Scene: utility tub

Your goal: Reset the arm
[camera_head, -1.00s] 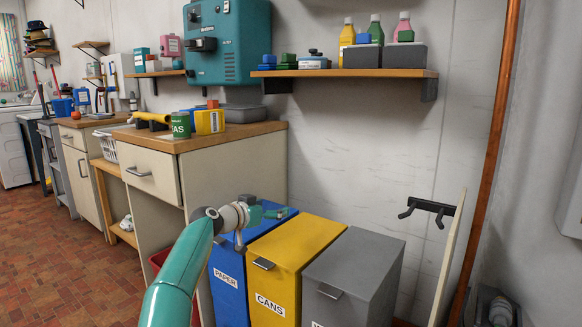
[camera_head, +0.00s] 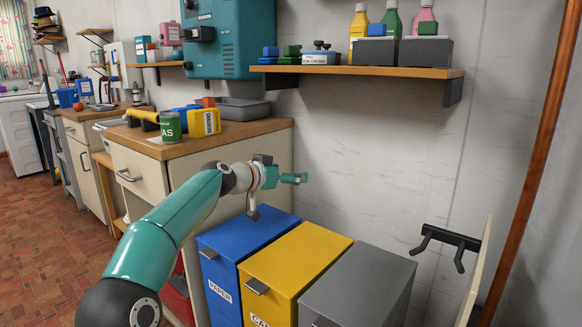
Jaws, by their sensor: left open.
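My left arm comes in from the lower left, teal with dark joints. Its left gripper (camera_head: 291,178) is open and empty, pointing right, in front of the wooden-topped cabinet's right side and above the blue bin. The blue bin (camera_head: 246,236) labelled PAPER, the yellow bin (camera_head: 298,262) and the grey bin (camera_head: 362,281) stand side by side below, lids closed. The gripper appears apart from them. My right gripper is not in view.
The cabinet top (camera_head: 250,131) holds a green can (camera_head: 170,126), a yellow box (camera_head: 204,122) and a grey tray (camera_head: 250,109). A wall shelf (camera_head: 380,71) carries bottles and small boxes. A black wall hook (camera_head: 447,240) and copper pipe (camera_head: 540,160) are at right.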

